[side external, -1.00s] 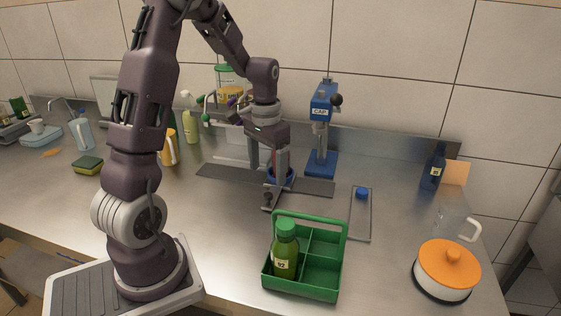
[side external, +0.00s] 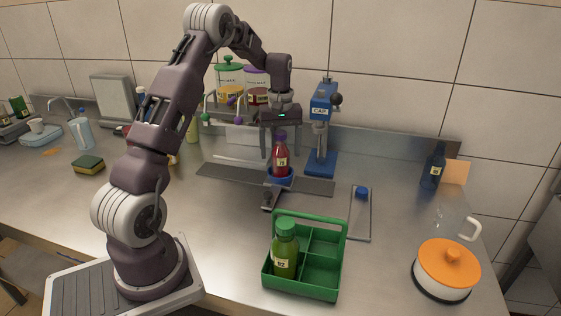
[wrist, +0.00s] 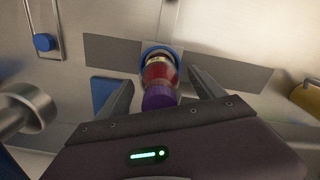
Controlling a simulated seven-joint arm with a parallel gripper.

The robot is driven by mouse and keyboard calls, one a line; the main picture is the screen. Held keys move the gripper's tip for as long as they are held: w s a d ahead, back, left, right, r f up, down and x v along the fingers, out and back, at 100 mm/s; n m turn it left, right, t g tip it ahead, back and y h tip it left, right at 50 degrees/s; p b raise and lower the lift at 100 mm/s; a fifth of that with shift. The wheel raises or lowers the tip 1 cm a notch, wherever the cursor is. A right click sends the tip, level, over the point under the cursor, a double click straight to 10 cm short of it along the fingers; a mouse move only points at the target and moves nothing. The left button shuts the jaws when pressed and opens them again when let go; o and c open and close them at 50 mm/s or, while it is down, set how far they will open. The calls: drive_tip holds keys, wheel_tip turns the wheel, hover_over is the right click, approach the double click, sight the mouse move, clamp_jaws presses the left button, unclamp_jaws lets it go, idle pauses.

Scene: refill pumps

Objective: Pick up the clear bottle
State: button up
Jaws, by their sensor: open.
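A clear bottle with red contents, a pale label and a purple cap (side external: 281,161) stands upright in a blue round holder (side external: 271,181) on the dark strip. It also shows in the wrist view (wrist: 158,76), with its cap towards me. My gripper (side external: 281,150) is open, above and around the upper part of the bottle. In the wrist view its fingers (wrist: 160,80) lie on either side of the bottle, with gaps showing. Whether a finger touches the bottle cannot be told.
A blue capping press (side external: 322,125) stands close behind to the right. A green caddy (side external: 318,288) with a green bottle (side external: 285,252) stands in front. An orange-lidded pot (side external: 446,268) and a dark blue bottle (side external: 433,168) are at right. Jar dispensers (side external: 229,92) stand behind.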

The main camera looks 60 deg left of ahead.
clamp_jaws()
idle(0.3)
wheel_tip(320, 180, up, 16)
idle(0.7)
